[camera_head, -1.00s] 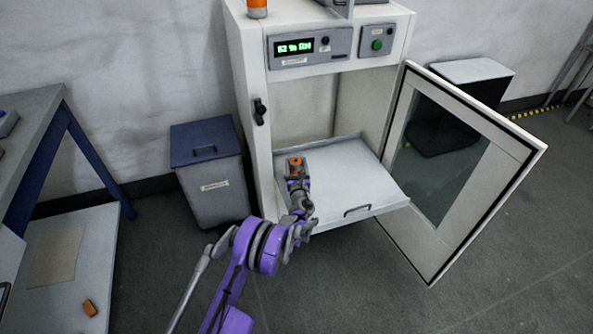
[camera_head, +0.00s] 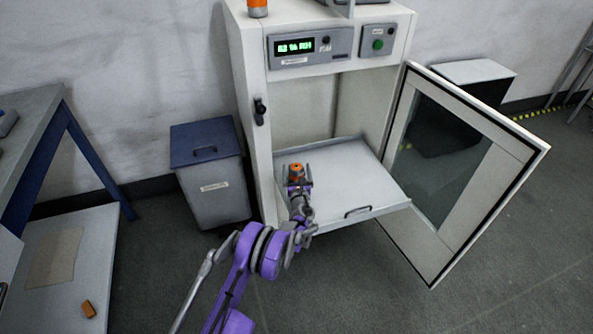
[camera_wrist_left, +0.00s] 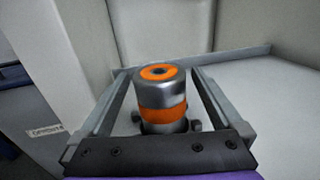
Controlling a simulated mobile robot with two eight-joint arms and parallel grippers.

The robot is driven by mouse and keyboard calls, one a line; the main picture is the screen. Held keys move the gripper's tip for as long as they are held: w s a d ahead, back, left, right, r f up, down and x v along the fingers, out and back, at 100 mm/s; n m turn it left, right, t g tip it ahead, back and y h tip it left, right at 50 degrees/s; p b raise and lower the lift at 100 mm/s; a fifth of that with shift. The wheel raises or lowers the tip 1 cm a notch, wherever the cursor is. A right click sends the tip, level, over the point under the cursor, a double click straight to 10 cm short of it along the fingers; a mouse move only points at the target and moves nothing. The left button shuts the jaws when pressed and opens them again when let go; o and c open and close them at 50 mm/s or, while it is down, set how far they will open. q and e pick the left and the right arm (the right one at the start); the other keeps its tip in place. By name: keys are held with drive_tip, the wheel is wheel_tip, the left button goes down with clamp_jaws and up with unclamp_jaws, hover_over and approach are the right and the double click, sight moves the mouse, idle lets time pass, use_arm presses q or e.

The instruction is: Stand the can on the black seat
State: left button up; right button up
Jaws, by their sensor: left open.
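The can (camera_head: 296,171) is a short silver cylinder with an orange top and an orange band. It stands upright over the pale tray in the open cabinet. In the left wrist view the can (camera_wrist_left: 163,98) is between the two fingers, with a gap on each side. My left gripper (camera_head: 299,181) is open around it; its fingers also show in the wrist view (camera_wrist_left: 161,75). Small dark knobs show on both sides of the can's foot. My gripper's body hides what is directly under the can, and I cannot clearly make out a black seat. My right gripper is not in view.
The tray (camera_head: 355,185) has free room right of the can. The cabinet's glass door (camera_head: 440,165) stands open at right. A blue-lidded bin (camera_head: 212,185) is at left. A low shelf (camera_head: 90,255) holds a small orange block (camera_head: 88,309).

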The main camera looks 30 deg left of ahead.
use_arm(q)
drive_tip(key=shift+s+d+r, duration=0.15)
drive_tip(key=shift+s+d, duration=0.05)
drive_tip(key=p+v, duration=0.1)
drive_tip(key=v, duration=1)
drive_tip(key=shift+s+d, duration=0.1)
drive_tip(key=shift+s, duration=0.1)
drive_tip(key=s+d+r+n+g+h, duration=0.25)
drive_tip(key=s+r+n+g, duration=0.35)
drive_tip(key=s+r+n, duration=0.85)
drive_tip(key=s+d+n+g+h, duration=0.2)
drive_tip(key=s+d+n+h, duration=0.2)
drive_tip(key=s+d+n, duration=0.3)
drive_tip(key=s+d+n+g+h, duration=0.2)
drive_tip(key=s+d+n+h, duration=0.2)
drive_tip(key=s, duration=1.4)
drive_tip(key=d+n, duration=0.3)
drive_tip(key=d, duration=0.3)
drive_tip(key=shift+s, duration=0.2)
drive_tip(key=shift+r, duration=0.1)
drive_tip(key=shift+c, duration=0.2)
